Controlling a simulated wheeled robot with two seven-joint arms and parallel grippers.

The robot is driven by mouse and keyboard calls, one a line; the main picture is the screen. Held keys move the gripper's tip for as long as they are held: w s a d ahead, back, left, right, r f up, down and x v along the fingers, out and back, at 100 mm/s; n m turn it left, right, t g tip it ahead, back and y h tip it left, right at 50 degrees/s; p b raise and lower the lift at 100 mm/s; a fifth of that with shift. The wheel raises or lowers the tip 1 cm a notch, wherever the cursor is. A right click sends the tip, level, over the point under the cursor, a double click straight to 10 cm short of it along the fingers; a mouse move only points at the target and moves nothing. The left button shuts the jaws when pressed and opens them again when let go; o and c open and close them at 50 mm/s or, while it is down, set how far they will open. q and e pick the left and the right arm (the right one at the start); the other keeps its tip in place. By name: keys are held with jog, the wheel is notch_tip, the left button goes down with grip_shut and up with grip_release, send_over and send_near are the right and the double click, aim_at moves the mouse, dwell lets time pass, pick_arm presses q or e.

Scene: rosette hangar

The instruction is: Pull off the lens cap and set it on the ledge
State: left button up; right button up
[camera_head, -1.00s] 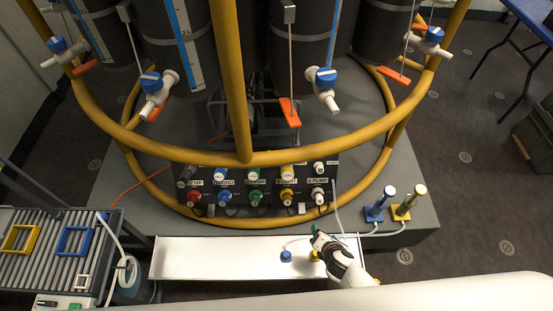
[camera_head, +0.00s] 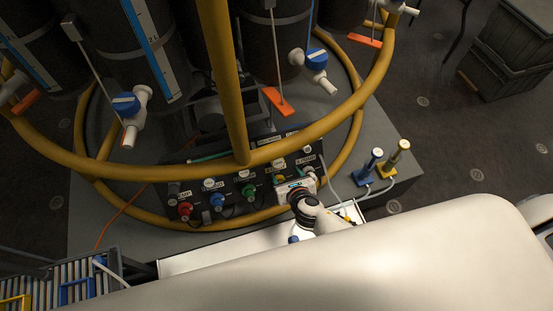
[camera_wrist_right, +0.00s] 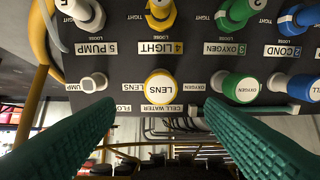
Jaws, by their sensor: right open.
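The lens cap (camera_wrist_right: 160,87) is a yellow round cap with a white face marked LENS, on a dark panel in the right wrist view. My right gripper (camera_wrist_right: 160,108) is open. Its two green fingers point at the panel on either side of the lens cap's line, with nothing between them. I cannot tell how far the tips are from it. In the head view the right gripper (camera_head: 290,187) is at the panel's right part and covers some of it. The white ledge (camera_head: 205,259) lies below the panel, partly hidden by my arm. My left gripper does not show.
A green cap (camera_wrist_right: 239,87) and a white pump cap (camera_wrist_right: 94,82) sit beside the lens cap. Coloured knobs, such as the yellow one (camera_wrist_right: 161,14), form another row. A yellow rail (camera_head: 180,171) crosses above the panel.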

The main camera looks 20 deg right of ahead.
aim_at(278, 163)
jog(key=b+x, duration=0.4)
jog(key=x, duration=0.3)
jog(key=shift+w+f, duration=0.15)
jog(key=shift+f, duration=0.05)
jog(key=shift+b+x, duration=0.45)
jog(key=shift+x, duration=0.3)
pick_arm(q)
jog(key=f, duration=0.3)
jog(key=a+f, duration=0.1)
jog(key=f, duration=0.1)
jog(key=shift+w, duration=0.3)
pick_arm(e)
jog(key=shift+a, duration=0.1)
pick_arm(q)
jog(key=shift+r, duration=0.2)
pick_arm(e)
jog(key=shift+r, duration=0.1)
